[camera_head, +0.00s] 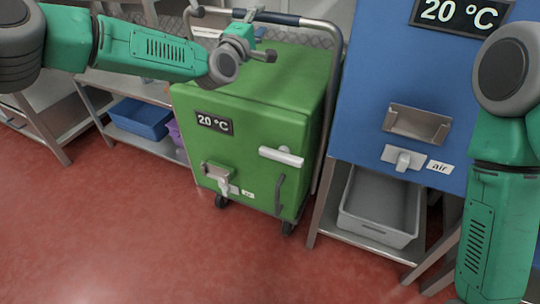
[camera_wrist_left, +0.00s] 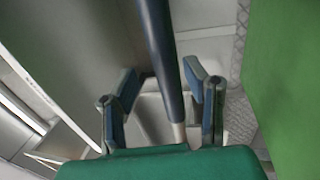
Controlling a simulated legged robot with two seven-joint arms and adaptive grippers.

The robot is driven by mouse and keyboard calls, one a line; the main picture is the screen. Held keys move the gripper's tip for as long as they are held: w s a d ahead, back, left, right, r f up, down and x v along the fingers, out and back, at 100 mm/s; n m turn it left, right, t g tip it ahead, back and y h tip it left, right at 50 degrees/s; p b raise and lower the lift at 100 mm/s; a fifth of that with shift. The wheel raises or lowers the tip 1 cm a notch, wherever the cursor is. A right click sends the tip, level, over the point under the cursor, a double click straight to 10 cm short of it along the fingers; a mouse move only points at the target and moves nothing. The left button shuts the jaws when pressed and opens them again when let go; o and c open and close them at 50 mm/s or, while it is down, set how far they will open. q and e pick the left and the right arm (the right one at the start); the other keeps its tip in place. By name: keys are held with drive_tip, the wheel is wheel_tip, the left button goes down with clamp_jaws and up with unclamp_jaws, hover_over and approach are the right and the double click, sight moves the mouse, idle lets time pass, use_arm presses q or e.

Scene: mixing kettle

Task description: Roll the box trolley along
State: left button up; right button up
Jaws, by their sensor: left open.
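The box trolley (camera_head: 250,125) is a green cabinet on dark wheels with a "20 °C" display, a white door handle and a tubular push frame. Its push bar (camera_head: 270,17) has a dark sleeve and runs along the top. My left gripper (camera_head: 258,34) is at this bar, above the trolley's top. In the left wrist view the dark bar (camera_wrist_left: 163,55) passes between the spread fingers of the left gripper (camera_wrist_left: 162,90); I see no clear contact. The trolley's green side (camera_wrist_left: 290,85) is at the right there. My right arm shows at the right edge, its gripper out of frame.
A blue cabinet (camera_head: 375,85) on a metal stand is close on the trolley's right, with a grey bin (camera_head: 380,205) below. Metal shelving with a blue crate (camera_head: 140,118) stands on the left. The red floor (camera_head: 120,230) in front is clear.

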sight(264, 20)
use_arm(q)
drive_tip(key=shift+f+b+x, duration=0.2)
drive_tip(key=shift+b+x, duration=0.6)
drive_tip(key=shift+x, duration=0.2)
drive_tip(key=shift+f+b+x, duration=0.2)
drive_tip(key=shift+b+x, duration=0.6)
drive_tip(key=shift+x, duration=0.15)
drive_tip(key=shift+w, duration=0.1)
clamp_jaws()
